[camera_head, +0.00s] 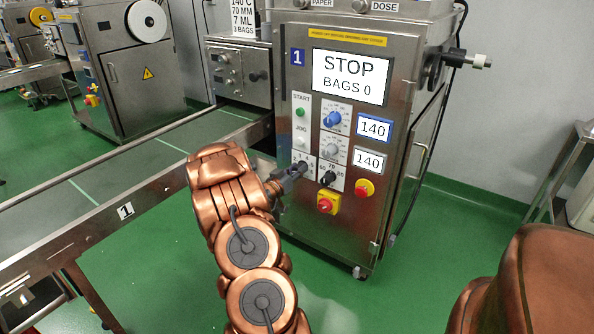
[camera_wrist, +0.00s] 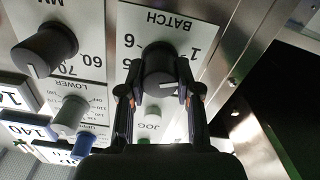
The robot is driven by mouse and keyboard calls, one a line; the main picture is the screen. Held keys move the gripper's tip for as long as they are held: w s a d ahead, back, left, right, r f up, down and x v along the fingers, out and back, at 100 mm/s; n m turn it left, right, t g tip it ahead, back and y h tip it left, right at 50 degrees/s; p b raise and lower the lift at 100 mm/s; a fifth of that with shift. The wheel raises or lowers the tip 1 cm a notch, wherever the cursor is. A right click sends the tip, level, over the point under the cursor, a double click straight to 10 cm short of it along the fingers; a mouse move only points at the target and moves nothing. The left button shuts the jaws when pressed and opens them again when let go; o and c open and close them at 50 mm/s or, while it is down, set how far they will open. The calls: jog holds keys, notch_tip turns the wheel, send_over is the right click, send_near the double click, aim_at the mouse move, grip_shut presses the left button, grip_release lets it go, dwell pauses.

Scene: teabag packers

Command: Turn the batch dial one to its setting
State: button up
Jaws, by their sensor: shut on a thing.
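The batch dial (camera_wrist: 159,62) is a black round knob on a white plate marked BATCH, upside down in the wrist view. A white mark shows on its face; I cannot tell which number it points at. My gripper (camera_wrist: 161,82) is shut on the dial, with one finger on each side. In the head view my gripper (camera_head: 296,171) reaches the lower left of the front panel of machine 1 (camera_head: 397,170) and hides the dial. The machine's screen (camera_head: 350,76) reads STOP, BAGS 0.
A black MM dial (camera_wrist: 45,52) sits beside the batch plate, with grey (camera_head: 332,151) and blue (camera_head: 333,118) dials above it in the head view. Green START (camera_head: 300,112) and white JOG (camera_head: 301,141) buttons are close by. A red stop knob (camera_head: 325,204) is just below.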

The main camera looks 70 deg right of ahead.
grip_shut()
jog(key=m, duration=0.9)
jog(key=shift+s+b, duration=0.15)
jog(key=shift+b, duration=0.2)
jog(key=m+b, duration=0.2)
jog(key=m, duration=0.2)
jog(key=shift+f+m, duration=0.15)
jog(key=shift+m, duration=0.15)
jog(key=shift+s+m+b, duration=0.1)
jog(key=shift+m+b, duration=1.35)
jog(key=shift+m, duration=0.65)
